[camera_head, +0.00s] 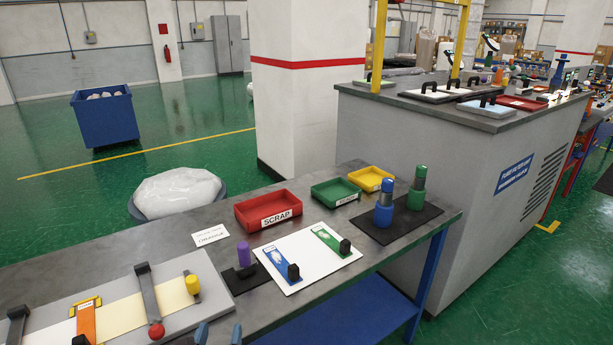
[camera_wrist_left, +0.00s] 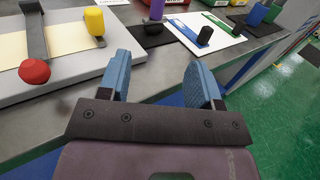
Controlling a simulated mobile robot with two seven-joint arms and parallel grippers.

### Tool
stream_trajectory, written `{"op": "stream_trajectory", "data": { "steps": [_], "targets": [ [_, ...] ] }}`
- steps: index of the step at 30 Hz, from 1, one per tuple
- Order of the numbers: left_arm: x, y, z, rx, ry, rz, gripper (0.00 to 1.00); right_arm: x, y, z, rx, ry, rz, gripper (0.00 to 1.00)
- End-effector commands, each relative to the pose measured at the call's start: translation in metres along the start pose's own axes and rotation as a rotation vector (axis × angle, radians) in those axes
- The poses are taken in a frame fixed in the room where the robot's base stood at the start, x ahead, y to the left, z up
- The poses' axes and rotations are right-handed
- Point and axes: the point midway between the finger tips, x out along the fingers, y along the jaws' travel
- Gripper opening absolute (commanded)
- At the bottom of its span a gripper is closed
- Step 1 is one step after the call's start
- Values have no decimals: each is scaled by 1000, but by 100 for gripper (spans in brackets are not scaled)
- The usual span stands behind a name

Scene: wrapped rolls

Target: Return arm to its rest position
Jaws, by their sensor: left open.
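My left gripper (camera_wrist_left: 160,82) has two blue fingers spread apart with nothing between them. In the left wrist view it is over the front edge of the grey workbench (camera_wrist_left: 60,118). In the head view only the tips of my left gripper (camera_head: 218,333) show at the bottom edge, in front of the bench. The arm behind it is out of frame. My right gripper is not in view.
A grey fixture plate (camera_head: 205,310) with a red knob (camera_head: 156,330) lies at bench left. A white board (camera_head: 300,280) with blue and green pieces, a red SCRAP tray (camera_head: 268,209) and a dark mat (camera_head: 405,238) with two bottles sit farther along. Green floor is clear right.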

Motion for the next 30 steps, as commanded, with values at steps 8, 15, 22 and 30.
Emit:
{"op": "stream_trajectory", "data": {
  "steps": [8, 15, 22, 30],
  "targets": [
    [0, -2, -3, -439, 26, -7, 59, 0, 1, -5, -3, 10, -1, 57],
    [1, 3, -12, -1049, 92, 16, 59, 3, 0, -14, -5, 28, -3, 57],
    [-10, 18, -32, -1707, 167, 116, 59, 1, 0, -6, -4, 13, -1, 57],
    [-45, 48, -71, -2499, 195, 371, 59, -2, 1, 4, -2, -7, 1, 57]
  ]
}}
